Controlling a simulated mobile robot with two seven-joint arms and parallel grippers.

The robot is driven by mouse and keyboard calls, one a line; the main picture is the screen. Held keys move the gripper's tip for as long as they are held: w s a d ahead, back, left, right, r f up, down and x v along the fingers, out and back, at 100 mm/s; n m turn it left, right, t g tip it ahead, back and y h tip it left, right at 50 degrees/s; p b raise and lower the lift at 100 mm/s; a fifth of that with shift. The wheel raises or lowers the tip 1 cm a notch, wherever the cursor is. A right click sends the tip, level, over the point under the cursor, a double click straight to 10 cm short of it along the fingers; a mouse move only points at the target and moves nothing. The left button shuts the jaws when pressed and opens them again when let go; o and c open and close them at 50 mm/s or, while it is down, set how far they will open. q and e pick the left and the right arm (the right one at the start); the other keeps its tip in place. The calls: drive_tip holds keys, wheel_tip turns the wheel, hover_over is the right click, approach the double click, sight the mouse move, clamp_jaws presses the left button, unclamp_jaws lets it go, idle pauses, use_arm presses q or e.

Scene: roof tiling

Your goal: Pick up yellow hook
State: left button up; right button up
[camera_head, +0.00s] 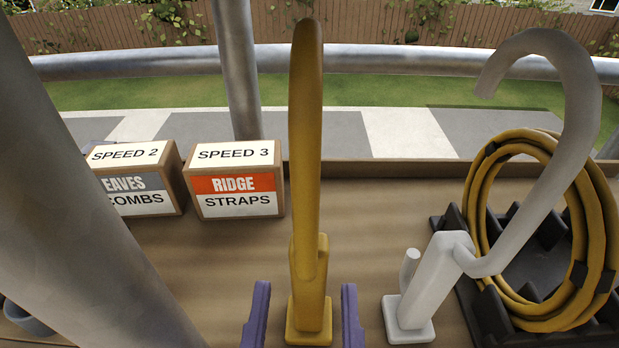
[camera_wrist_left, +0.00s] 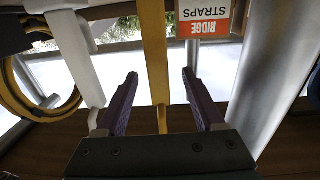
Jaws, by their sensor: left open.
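The yellow hook (camera_head: 308,170) stands upright on its square base on the wooden board in the middle of the head view. Its upper part is seen nearly edge-on. My left gripper (camera_head: 304,315) has its two purple fingers apart, one on each side of the hook's lower part and base. In the left wrist view the yellow hook (camera_wrist_left: 155,60) runs between the open fingers (camera_wrist_left: 158,85), with gaps on both sides. No contact shows. My right gripper is in neither view.
A white hook (camera_head: 430,285) stands close on the right. Beyond it, a coiled yellow hose (camera_head: 590,240) rests in a black rack (camera_head: 490,315). Two boxes, "Ridge Straps" (camera_head: 236,182) and "Eaves Combs" (camera_head: 140,178), stand at the back left. Grey metal poles (camera_head: 238,70) cross the view.

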use_arm(q)
drive_tip(key=w+b, duration=0.1)
drive_tip(key=w, duration=0.1)
drive_tip(key=w+b, duration=0.1)
drive_tip(key=w, duration=0.2)
drive_tip(key=shift+w+d+f+b, duration=0.2)
drive_tip(key=shift+w+f+b, duration=0.1)
drive_tip(key=shift+w+b, duration=0.1)
drive_tip(key=shift+w+r, duration=0.1)
drive_tip(key=shift+w, duration=0.15)
clamp_jaws()
